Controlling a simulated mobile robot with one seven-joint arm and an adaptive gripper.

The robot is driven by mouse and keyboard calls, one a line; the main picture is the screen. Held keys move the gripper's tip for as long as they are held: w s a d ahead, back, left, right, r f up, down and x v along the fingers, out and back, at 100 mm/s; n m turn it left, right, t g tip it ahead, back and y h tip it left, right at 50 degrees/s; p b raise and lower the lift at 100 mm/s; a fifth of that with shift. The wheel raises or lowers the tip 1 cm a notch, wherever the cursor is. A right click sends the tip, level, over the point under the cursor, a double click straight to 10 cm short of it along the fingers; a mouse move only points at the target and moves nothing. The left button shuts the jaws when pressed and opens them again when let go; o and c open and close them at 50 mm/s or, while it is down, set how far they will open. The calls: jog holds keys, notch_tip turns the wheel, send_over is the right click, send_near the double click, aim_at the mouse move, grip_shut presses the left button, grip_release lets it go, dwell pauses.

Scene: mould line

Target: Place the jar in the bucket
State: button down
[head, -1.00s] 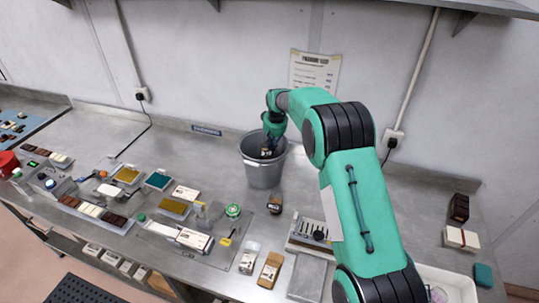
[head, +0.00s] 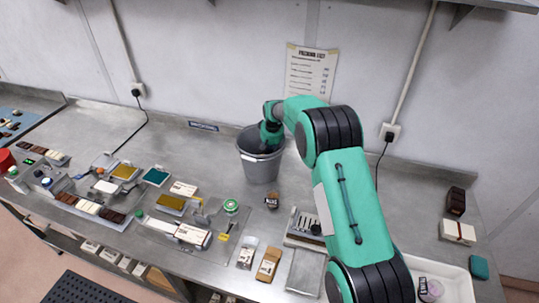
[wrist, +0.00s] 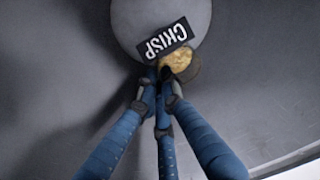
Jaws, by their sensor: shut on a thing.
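The grey bucket (head: 262,168) stands upright on the steel bench near the wall. My gripper (head: 269,140) reaches down into its mouth, with the fingertips hidden by the wall in the head view. In the wrist view my gripper (wrist: 163,88) is shut on the jar (wrist: 180,60), which has golden contents and a black label reading CRISP. The jar is inside the bucket, in front of the pale round area of its floor. I cannot tell whether it touches the floor. The jar is hidden in the head view.
Another small brown jar (head: 271,200) stands on the bench in front of the bucket. Packets, trays and chocolate bars crowd the front left. A white tub (head: 455,285) is at the front right. The bench behind the bucket's left side is clear.

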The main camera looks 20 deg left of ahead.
jog(key=shift+f, duration=0.6)
jog(key=shift+f, duration=0.1)
jog(key=c, duration=1.9)
grip_release()
jog(key=shift+c, duration=0.2)
jog(key=v, duration=1.2)
